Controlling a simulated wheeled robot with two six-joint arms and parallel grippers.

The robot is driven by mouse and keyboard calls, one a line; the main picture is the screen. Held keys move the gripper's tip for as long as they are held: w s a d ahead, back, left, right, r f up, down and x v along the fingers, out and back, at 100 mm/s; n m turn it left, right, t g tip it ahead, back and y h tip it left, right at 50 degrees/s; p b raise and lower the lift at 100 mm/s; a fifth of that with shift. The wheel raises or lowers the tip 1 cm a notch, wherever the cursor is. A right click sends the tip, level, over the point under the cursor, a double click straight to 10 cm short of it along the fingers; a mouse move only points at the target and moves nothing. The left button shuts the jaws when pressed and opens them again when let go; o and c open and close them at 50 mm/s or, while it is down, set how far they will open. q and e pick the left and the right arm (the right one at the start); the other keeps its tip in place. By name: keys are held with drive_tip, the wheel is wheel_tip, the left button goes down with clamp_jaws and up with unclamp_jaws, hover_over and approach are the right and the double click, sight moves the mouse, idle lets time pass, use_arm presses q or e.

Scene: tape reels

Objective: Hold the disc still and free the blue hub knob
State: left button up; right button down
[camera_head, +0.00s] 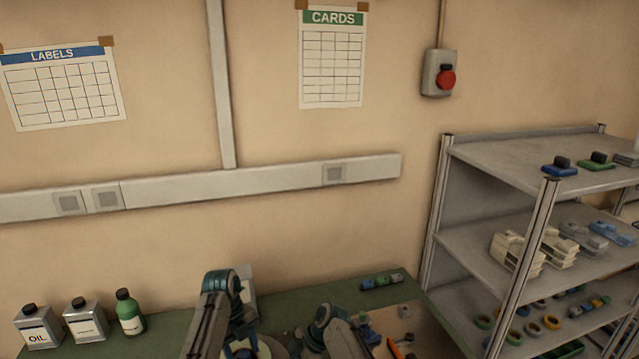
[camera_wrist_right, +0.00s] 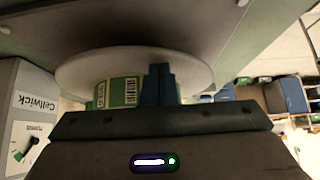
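A pale disc (camera_wrist_right: 95,68) spans the middle of the right wrist view, with a green reel with printed labels (camera_wrist_right: 122,92) against it. Dark blue finger-like parts of my right gripper (camera_wrist_right: 158,72) stand close together beside the reel, in front of the disc. I cannot tell whether they hold anything, and I cannot make out the blue hub knob as a separate thing. In the head view, part of the pale disc (camera_head: 275,347) shows at the bottom edge between my two arms. My left gripper's fingers do not show there.
On the green bench (camera_head: 175,325) stand an oil can (camera_head: 37,328), another can (camera_head: 84,322) and a green bottle (camera_head: 130,315). A metal shelf rack (camera_head: 500,165) stands at the right.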

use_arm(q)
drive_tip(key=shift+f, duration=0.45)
use_arm(e)
drive_tip(key=shift+s+d+f, duration=0.1)
drive_tip(key=shift+s+f, duration=0.1)
drive_tip(key=shift+f, duration=0.15)
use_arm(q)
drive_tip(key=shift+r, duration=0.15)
